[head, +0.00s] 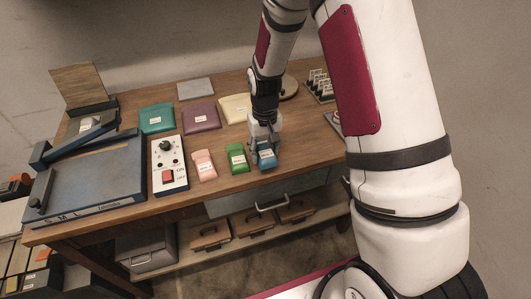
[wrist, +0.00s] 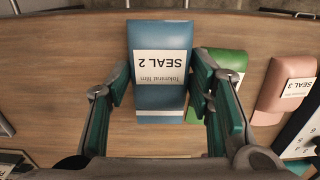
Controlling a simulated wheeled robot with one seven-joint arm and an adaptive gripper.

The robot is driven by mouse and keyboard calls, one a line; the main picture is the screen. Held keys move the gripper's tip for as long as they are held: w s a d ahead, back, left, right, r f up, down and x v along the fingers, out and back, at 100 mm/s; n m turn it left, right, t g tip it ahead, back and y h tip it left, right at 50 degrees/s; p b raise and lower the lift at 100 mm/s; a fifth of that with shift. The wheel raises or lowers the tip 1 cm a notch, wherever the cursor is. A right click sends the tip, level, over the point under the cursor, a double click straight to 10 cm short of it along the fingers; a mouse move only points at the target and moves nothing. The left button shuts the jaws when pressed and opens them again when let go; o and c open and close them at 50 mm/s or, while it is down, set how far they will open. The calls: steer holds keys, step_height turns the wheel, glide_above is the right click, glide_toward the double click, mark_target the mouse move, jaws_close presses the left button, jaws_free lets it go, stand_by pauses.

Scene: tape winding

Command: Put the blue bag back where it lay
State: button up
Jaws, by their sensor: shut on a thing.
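The blue bag (head: 267,159) is in my gripper (head: 263,142), at the right end of the front row of bags on the wooden table. In the wrist view the blue bag (wrist: 160,112) carries a white label reading "SEAL 2", upside down. The fingers of my gripper (wrist: 160,85) stand on its two sides.
The green bag and a pink bag (head: 204,165) lie to its left, then a control box (head: 169,178) and a blue sealing machine (head: 90,178). Teal (head: 157,118), purple (head: 201,117) and cream (head: 235,108) bags lie behind. The tabletop (head: 312,140) to the right is bare.

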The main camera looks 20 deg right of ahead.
mark_target(265, 154)
steer(key=shift+w+d, duration=0.2)
steer(key=shift+w, duration=0.4)
steer(key=shift+w+d+f+p, duration=0.1)
steer(key=shift+w+f+p, duration=0.1)
steer(key=shift+f, duration=0.75)
steer(key=shift+w+d+f+p, duration=0.1)
steer(key=shift+w+f+p, duration=0.05)
steer(key=shift+f, duration=0.75)
steer(key=shift+f, duration=0.15)
steer(key=o, duration=1)
